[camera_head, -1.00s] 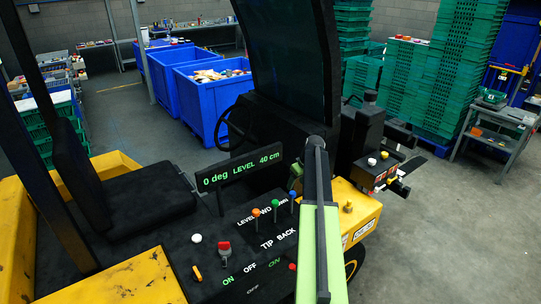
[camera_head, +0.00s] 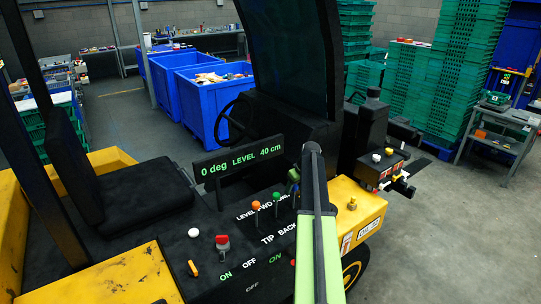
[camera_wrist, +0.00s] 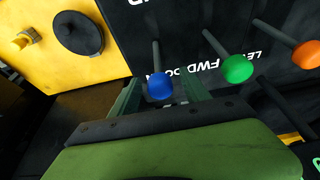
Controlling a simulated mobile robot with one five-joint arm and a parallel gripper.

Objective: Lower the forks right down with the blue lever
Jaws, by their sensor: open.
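The blue lever (camera_wrist: 160,87) has a round blue knob on a dark stem. In the wrist view its knob shows between the two green fingers of my open gripper (camera_wrist: 162,92); I cannot tell whether either finger touches it. In the head view my gripper (camera_head: 294,180) is at the lever panel, and the blue knob is hidden there. The green lever (camera_head: 277,197) and the orange lever (camera_head: 256,206) stand to the left. They also show in the wrist view, green (camera_wrist: 237,68) and orange (camera_wrist: 306,54). The display (camera_head: 240,162) reads 0 deg, LEVEL, 40 cm.
A red switch (camera_head: 222,243), a white knob (camera_head: 194,233) and a small yellow lever (camera_head: 193,268) are on the console. A seat (camera_head: 150,195) and steering wheel (camera_head: 232,122) are nearby. Blue bins (camera_head: 205,105) stand behind.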

